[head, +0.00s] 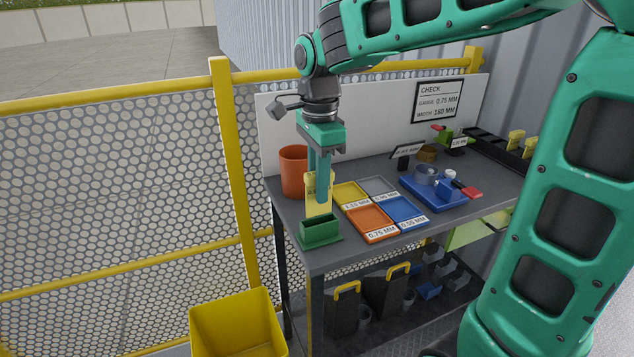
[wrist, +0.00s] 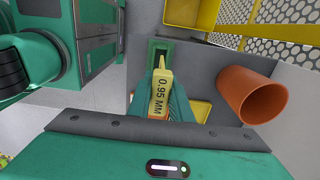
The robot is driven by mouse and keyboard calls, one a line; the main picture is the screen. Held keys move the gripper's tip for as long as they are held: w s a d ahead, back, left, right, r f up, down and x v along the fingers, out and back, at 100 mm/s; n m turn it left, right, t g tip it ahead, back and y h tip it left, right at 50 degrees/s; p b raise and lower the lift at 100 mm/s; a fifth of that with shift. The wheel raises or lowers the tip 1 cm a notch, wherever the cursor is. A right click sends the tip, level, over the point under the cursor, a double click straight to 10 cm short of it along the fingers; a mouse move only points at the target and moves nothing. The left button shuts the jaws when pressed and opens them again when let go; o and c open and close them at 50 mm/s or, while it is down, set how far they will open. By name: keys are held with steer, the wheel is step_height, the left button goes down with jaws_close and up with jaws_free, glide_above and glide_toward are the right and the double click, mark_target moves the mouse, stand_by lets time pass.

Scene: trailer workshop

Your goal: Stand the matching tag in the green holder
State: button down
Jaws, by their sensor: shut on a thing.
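My gripper (head: 321,190) is shut on a yellow tag (head: 312,192), held upright. In the wrist view the tag (wrist: 161,93) reads 0.95 MM. The green holder (head: 320,234), a small open-topped block, sits at the bench's front left corner. The tag's lower end is directly over or at the holder's opening; I cannot tell whether it is inside. The holder also shows beyond the tag in the wrist view (wrist: 152,48). The CHECK sign (head: 437,99) on the back board reads gauge 0.75 MM.
An orange cup (head: 293,170) stands behind the holder. To the right are labelled trays: yellow (head: 350,190), orange (head: 372,226), blue (head: 408,214) and grey. A blue fixture (head: 432,196) stands farther right. A yellow bin (head: 235,325) is below, beside the fence.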

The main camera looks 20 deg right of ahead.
mark_target(319, 215)
steer(key=shift+f, duration=2.9)
steer(key=c, duration=1.5)
jaws_free()
steer(key=shift+c, duration=0.2)
step_height(319, 215, up, 11)
steer(key=shift+f, duration=0.1)
steer(key=s+d+f+n, duration=0.5)
steer(key=s+d, duration=0.3)
steer(key=s, duration=0.3)
steer(key=s+d+f+n, duration=0.6)
steer(key=s+d, duration=0.3)
steer(key=s, duration=0.3)
steer(key=shift+s+f+n, duration=0.15)
steer(key=shift+f+n, duration=0.15)
steer(key=shift+f, duration=0.35)
